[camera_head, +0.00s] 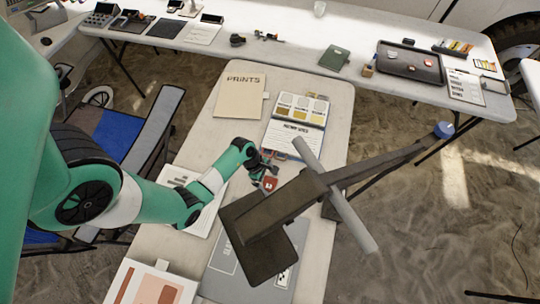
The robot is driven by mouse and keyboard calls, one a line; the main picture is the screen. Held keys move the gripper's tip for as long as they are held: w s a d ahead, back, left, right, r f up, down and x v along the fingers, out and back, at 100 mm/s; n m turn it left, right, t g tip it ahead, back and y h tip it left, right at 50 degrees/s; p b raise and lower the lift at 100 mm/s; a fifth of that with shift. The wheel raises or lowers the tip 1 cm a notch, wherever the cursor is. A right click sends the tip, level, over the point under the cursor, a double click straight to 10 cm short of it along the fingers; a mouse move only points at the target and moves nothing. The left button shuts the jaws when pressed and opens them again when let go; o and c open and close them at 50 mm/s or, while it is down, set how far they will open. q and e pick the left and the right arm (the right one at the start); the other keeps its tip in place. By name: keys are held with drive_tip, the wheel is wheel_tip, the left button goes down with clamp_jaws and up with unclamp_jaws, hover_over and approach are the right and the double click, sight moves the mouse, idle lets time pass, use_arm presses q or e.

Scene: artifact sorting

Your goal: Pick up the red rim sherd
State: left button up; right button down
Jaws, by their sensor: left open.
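A small red piece (270,184), which looks like the red rim sherd, lies on the table just below my left gripper in the picture. It has a pale mark on it, and its exact outline is too small to make out. My left gripper (263,172) is open, close above or beside the red piece. I cannot tell whether they touch. The teal left arm reaches in from the left. My right gripper is not in view.
A dark overhead fixture (262,225) with a grey crossbar hides part of the work table (335,105). A prints folder (240,95), a colour-swatch card (300,110) and white sheets lie around. A long table behind holds a dark tray (408,64). A blue chair stands left.

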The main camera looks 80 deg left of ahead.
use_arm(q)
drive_tip(key=c, duration=1.3)
